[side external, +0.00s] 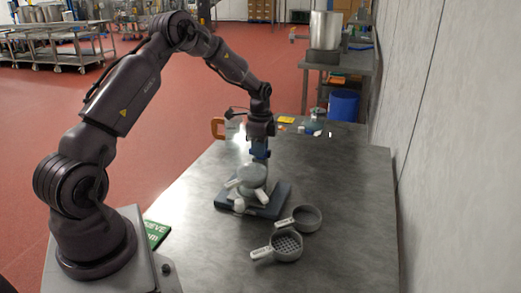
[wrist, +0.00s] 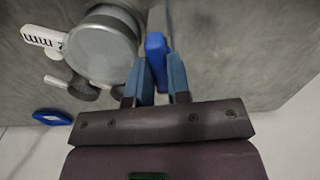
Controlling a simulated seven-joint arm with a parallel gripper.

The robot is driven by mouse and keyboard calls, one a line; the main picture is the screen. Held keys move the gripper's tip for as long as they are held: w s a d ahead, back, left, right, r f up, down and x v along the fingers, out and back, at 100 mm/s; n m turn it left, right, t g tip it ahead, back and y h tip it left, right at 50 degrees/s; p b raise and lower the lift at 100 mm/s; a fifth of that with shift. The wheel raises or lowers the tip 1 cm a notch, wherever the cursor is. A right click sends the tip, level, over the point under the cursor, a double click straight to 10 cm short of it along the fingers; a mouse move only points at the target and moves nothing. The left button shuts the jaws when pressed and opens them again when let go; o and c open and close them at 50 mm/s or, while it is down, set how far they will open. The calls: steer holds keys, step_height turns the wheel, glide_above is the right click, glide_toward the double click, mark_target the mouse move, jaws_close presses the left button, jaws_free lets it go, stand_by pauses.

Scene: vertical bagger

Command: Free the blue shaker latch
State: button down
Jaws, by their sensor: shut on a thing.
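The shaker (side external: 250,208) is a dark base on the table with a round grey sieve stack on it (side external: 252,176). In the wrist view the stack's grey lid (wrist: 98,48) is at the upper left, beside a white "2 mm" tag (wrist: 42,38). My gripper (side external: 260,153) points down at the stack's far side. In the wrist view my gripper (wrist: 158,70) has its blue-grey fingers shut on the blue latch (wrist: 155,44), which stands just right of the lid. Another blue piece (wrist: 52,117) lies at the lower left. The latch's lower end is hidden.
Two loose grey sieves stand in front of the shaker, one nearer (side external: 287,246) with mesh and a tag, one behind it (side external: 307,217). A green sign (side external: 157,233) is at the table's left edge. Small items (side external: 312,128) sit at the back. The table's right side is clear.

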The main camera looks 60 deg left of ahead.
steer(key=c, duration=0.9)
jaws_free()
steer(key=shift+r, duration=2.55)
steer(key=shift+r, duration=0.1)
step_height(320, 180, up, 13)
steer(key=shift+f, duration=0.15)
